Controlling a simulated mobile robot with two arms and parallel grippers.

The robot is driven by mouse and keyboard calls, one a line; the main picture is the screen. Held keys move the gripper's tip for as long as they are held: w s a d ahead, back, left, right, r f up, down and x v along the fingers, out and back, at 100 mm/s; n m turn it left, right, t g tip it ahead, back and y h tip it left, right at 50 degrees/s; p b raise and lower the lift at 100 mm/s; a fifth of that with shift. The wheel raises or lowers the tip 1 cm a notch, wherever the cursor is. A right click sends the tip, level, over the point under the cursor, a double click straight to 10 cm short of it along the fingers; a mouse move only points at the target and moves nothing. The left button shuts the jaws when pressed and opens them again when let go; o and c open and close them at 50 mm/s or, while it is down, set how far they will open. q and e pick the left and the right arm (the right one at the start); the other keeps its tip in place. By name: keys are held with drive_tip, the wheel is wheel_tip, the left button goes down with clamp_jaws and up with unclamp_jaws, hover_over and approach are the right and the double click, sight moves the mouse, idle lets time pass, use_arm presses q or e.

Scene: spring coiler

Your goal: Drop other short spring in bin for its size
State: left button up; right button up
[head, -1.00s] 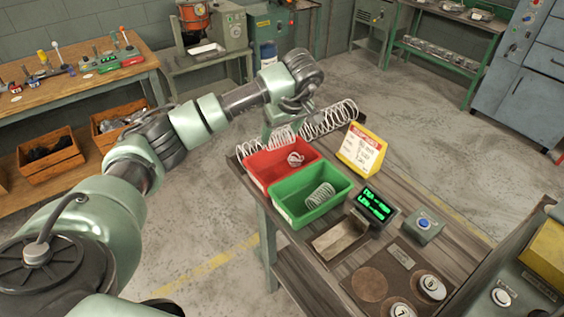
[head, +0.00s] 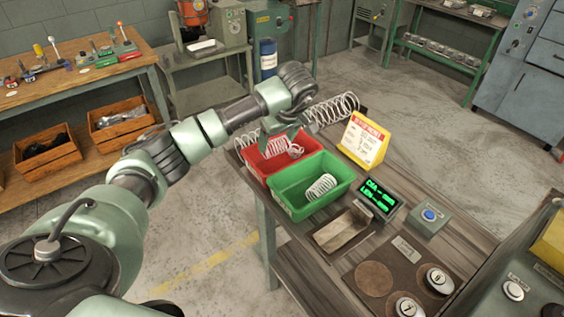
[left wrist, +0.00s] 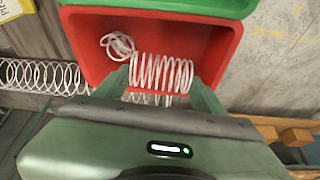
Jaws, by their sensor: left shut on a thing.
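My left gripper (left wrist: 162,80) is shut on a short white wire spring (left wrist: 162,72), holding it crosswise between its fingers at the red bin (left wrist: 88,42). In the head view the held spring (head: 276,147) appears low in the mouth of the red bin (head: 250,170); I cannot tell if it touches the bottom. Another small spring (left wrist: 118,45) lies in the red bin beside the held one. The green bin (head: 288,203), next to the red one, holds one spring (head: 321,186). My right gripper is not in view.
A long spring (head: 333,111) lies at the table's far edge, behind the bins. A yellow-framed sign (head: 364,138), a small display (head: 378,197) and a blue-button box (head: 429,217) stand to the right of the bins.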

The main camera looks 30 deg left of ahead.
use_arm(q)
drive_tip(key=o, duration=1.5)
drive_tip(key=shift+c, duration=0.2)
drive_tip(key=shift+r, duration=0.1)
drive_tip(key=shift+d+r, duration=0.15)
drive_tip(key=shift+r, duration=0.2)
drive_tip(key=b+v, duration=0.2)
drive_tip(key=v, duration=0.5)
drive_tip(key=shift+f, duration=0.1)
